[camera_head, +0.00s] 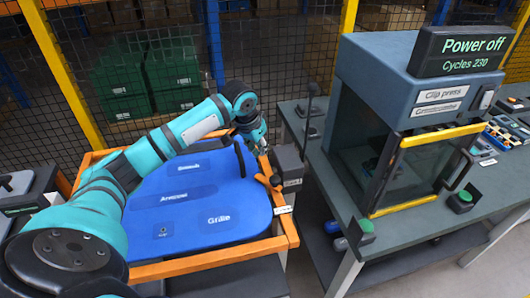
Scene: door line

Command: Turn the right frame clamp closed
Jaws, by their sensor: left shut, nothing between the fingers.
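The right frame clamp has an orange handle (268,180) and a dark grey body (289,163) on the right side of the orange frame (285,232). Its small label is too small to read surely, and I cannot tell from here how far the clamp is turned. A blue door panel (190,245) with marked areas, one reading "Grille", lies in the frame. My left arm reaches across the panel from the left. My left gripper (261,146) is shut and empty, just above and behind the orange handle; I cannot tell if they touch. My right gripper is out of view.
A clip press (400,90) with a "Power off" sign (463,55) stands on a grey table (440,215) at the right. A thin dark post (308,120) rises near its left edge. A mesh fence (280,50) with yellow posts is behind; green crates (165,75) are beyond it.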

